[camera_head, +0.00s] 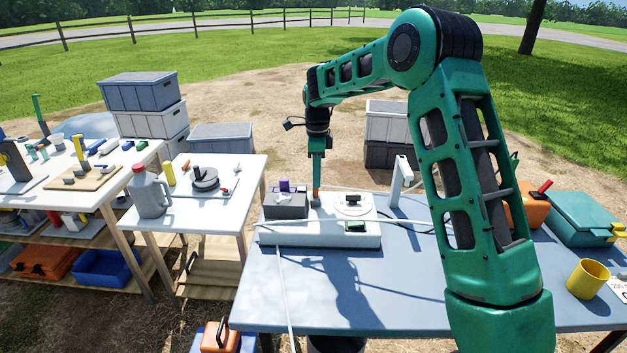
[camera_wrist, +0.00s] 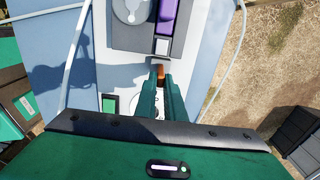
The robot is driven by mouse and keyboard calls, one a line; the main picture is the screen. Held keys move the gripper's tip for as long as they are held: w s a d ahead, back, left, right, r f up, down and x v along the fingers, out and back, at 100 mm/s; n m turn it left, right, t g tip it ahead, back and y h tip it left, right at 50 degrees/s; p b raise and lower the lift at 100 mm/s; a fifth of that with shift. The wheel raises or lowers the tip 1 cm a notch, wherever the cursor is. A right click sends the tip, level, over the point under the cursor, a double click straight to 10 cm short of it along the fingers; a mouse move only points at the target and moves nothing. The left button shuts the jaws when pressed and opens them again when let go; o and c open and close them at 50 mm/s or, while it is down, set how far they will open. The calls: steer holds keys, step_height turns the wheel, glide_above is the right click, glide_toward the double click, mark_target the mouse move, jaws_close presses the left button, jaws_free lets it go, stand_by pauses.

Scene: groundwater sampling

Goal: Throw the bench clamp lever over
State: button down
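A white instrument base (camera_head: 335,238) stands on the blue-grey bench (camera_head: 370,295). A small orange lever-like piece (camera_head: 315,194) rises from it beside a grey box with a purple part (camera_head: 285,187). I take the orange piece to be the clamp lever. My gripper (camera_head: 316,180) points straight down over it. In the wrist view, the two green fingers of my gripper (camera_wrist: 160,80) are close together, with the orange piece (camera_wrist: 160,70) at their tips. The purple part (camera_wrist: 167,14) is just beyond. I cannot tell whether the fingers press on the orange piece; its lower end is hidden.
A white post (camera_head: 400,178) and a round dial (camera_head: 352,204) stand right of my gripper. A pale hose (camera_head: 284,290) crosses the bench. A yellow mug (camera_head: 587,279) and a teal case (camera_head: 582,219) are at the right. The bench front is clear.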

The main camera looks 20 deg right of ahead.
steer(key=c, duration=2.5)
jaws_free()
steer(key=shift+s+a+f+t+h, duration=0.2)
steer(key=shift+s+t, duration=0.15)
steer(key=shift+s, duration=0.25)
steer(key=shift+s+a+f+t+h, duration=0.15)
steer(key=shift+s+t, duration=0.15)
steer(key=shift+s, duration=0.3)
steer(key=shift+s+a+f+t+h, duration=0.1)
steer(key=shift+s+a+f+t, duration=0.1)
steer(key=shift+s+t, duration=0.3)
steer(key=shift+s, duration=0.15)
steer(key=shift+o, duration=0.7)
steer(key=shift+s+a+f+t+h, duration=0.15)
steer(key=shift+s+a+f+t, duration=0.1)
steer(key=shift+s+f+t, duration=0.35)
steer(key=shift+s+a+f+t+h, duration=0.1)
steer(key=shift+s+a+f+t, duration=0.2)
steer(key=shift+s+f, duration=0.45)
steer(key=o, duration=0.6)
steer(key=shift+s, duration=0.15)
steer(key=shift+d, duration=0.1)
steer(key=shift+r, duration=0.1)
steer(key=v, duration=1)
steer(key=shift+r, duration=0.45)
